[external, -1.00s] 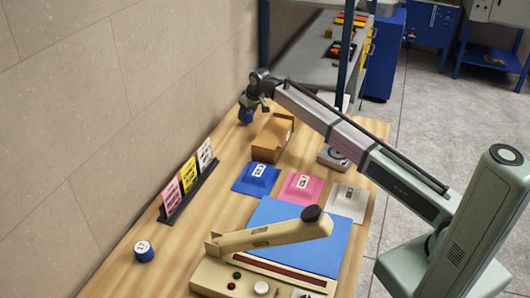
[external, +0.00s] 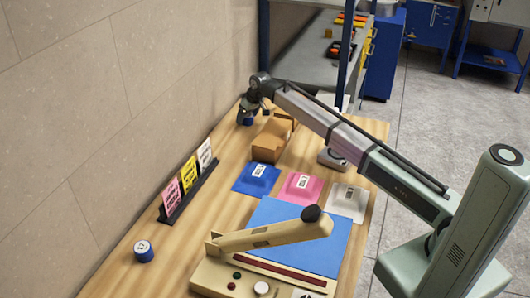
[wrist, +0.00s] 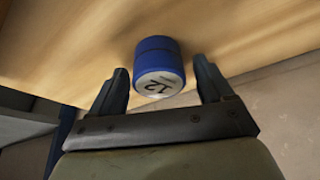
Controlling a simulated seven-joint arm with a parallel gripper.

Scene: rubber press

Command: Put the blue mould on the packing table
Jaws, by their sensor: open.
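A blue round mould (wrist: 158,62) with a pale end face marked with a dark number shows in the wrist view. It lies between the two fingers of my gripper (wrist: 163,67), with a gap on each side. My gripper is open and not closed on it. In the external view my gripper (external: 257,104) is at the far end of the wooden table, by the wall, and the blue mould (external: 246,120) shows just under it, partly covered. Another blue round piece (external: 144,252) with a white label stands at the near left. I cannot tell which table is the packing table.
A cardboard box (external: 268,150) stands close to my gripper. Blue (external: 248,184), pink (external: 297,192) and white (external: 340,208) labelled pads lie mid-table. A beige press (external: 262,240) and a card rack (external: 190,195) are nearer. A grey shelf (external: 315,68) is behind.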

